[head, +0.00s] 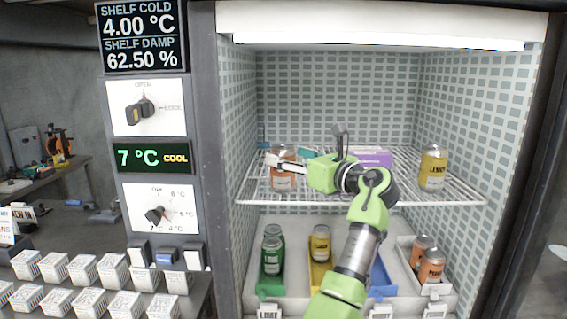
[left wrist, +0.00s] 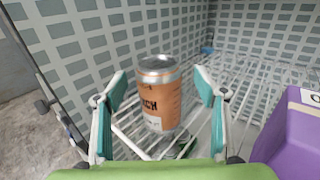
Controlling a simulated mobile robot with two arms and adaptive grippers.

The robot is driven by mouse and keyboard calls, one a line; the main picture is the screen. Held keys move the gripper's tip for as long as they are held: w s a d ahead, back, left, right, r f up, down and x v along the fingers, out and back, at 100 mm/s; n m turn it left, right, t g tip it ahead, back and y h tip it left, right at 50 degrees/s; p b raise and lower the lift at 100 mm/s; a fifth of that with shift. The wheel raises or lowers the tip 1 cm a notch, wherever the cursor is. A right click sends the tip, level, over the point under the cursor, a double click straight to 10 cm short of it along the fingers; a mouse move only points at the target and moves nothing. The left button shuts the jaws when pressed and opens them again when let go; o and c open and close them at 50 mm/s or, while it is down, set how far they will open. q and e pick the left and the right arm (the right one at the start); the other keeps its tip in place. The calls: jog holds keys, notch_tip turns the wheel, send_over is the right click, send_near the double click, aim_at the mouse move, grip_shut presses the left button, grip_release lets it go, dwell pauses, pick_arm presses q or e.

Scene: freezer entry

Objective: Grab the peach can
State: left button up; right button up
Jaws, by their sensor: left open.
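The peach can (head: 283,178) is orange with a silver top and stands upright on the wire shelf at its left side. In the left wrist view the can (left wrist: 158,98) shows part of its label, ending in "CH", between the fingers. My left gripper (head: 290,164) reaches in over the shelf from the right of the can. In the left wrist view the gripper (left wrist: 160,100) is open, with one teal-padded finger on each side of the can. I see a gap on both sides. My right gripper is not in view.
A purple box (head: 372,158) sits behind my arm on the wire shelf (head: 420,201). A yellow can (head: 433,167) stands at the right. Below are bins with green cans (head: 272,255), a yellow can (head: 320,244) and orange cans (head: 431,266). The cabinet's left wall is close to the peach can.

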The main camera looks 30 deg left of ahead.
pick_arm(q)
jog(key=shift+p+x, duration=0.4)
jog(key=shift+x, duration=0.75)
jog(key=shift+a+f, duration=0.1)
jog(key=shift+a, duration=0.3)
jog(key=shift+d, duration=0.2)
jog(key=c, duration=1.5)
jog(key=shift+a, duration=0.1)
jog(key=shift+c, duration=0.2)
